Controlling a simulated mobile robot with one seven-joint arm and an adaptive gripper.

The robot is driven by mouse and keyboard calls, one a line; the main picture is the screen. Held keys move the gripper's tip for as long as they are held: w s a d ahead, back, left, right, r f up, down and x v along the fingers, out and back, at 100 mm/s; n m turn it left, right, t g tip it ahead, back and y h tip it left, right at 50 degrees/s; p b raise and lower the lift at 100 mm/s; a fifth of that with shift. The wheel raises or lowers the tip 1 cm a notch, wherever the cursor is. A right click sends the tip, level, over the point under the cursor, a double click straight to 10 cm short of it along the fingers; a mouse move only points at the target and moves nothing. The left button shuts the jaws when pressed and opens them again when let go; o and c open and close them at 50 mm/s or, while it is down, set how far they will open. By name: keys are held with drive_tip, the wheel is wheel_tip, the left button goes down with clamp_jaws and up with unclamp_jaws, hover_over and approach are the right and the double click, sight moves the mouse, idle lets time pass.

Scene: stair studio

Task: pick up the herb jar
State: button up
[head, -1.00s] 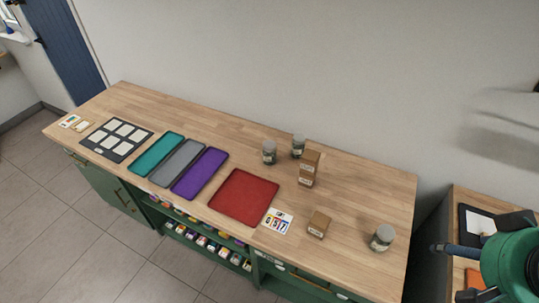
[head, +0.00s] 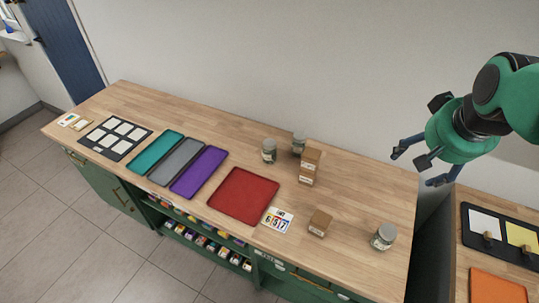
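Three similar glass jars with grey lids stand on the wooden counter (head: 330,257); I cannot tell from here which is the herb jar. One jar (head: 383,237) stands alone near the right end. Another jar (head: 269,150) stands at the back middle, and a third jar (head: 299,143) is just right of it, beside stacked brown boxes. My gripper (head: 420,166) is open and empty at the upper right, above and behind the counter's right end, apart from all the jars.
Two brown boxes (head: 309,168) are stacked by the back jars, and a single box (head: 320,222) sits nearer the front. A red tray (head: 243,196) and a number card (head: 278,220) lie left of it. A lower side table (head: 460,277) stands at the right.

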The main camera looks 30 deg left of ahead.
drive_tip(key=w+a+f+n+b, duration=0.1)
drive_tip(key=w+a+f, duration=0.4)
drive_tip(key=w+a, duration=0.5)
drive_tip(key=n+g+y+b, duration=0.1)
drive_tip(key=n+y+b, duration=0.1)
drive_tip(key=n+b, duration=0.15)
approach(271, 146)
drive_tip(key=shift+n, duration=0.35)
drive_tip(key=x, duration=0.7)
drive_tip(key=shift+d+p, duration=0.1)
drive_tip(key=shift+p, duration=0.25)
drive_tip(key=shift+a+f, duration=0.2)
drive_tip(key=shift+a, duration=0.05)
drive_tip(key=shift+w+a+f, duration=0.1)
drive_tip(key=shift+w+f, duration=0.05)
drive_tip(key=shift+f, duration=0.35)
drive_tip(key=shift+f, duration=0.1)
